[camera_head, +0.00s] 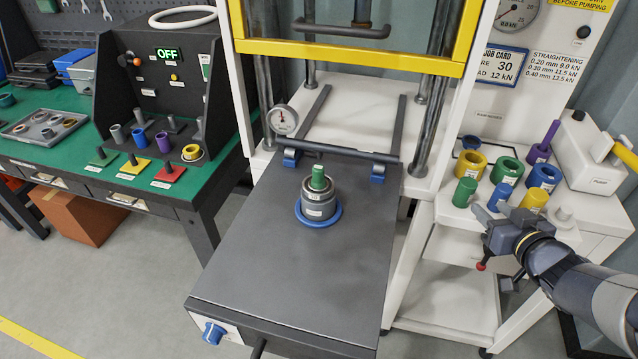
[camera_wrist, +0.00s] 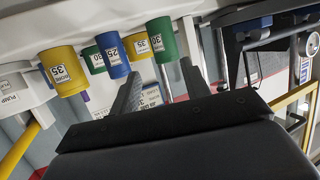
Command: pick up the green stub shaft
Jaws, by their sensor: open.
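A short green cylinder (camera_head: 465,192) stands at the front left of the white cart top. A green cylinder (camera_wrist: 162,40) with a white label shows between the finger lines in the wrist view. Another green cylinder (camera_head: 318,180) stands upright in a grey labelled cylinder (camera_head: 319,205) on the press plate; I cannot tell which green piece is the stub shaft. My gripper (camera_head: 486,212) is open and empty at the cart's front edge, close to the green cylinder there. Its two dark fingers also show in the wrist view (camera_wrist: 162,82), apart from the pieces.
Yellow, green and blue rings and cylinders (camera_head: 543,177) crowd the cart top (camera_head: 590,240) beside my gripper. A purple shaft (camera_head: 545,142) and a white pump (camera_head: 600,155) with a yellow lever stand behind. The press plate (camera_head: 290,280) is mostly bare. A green bench (camera_head: 180,190) is at left.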

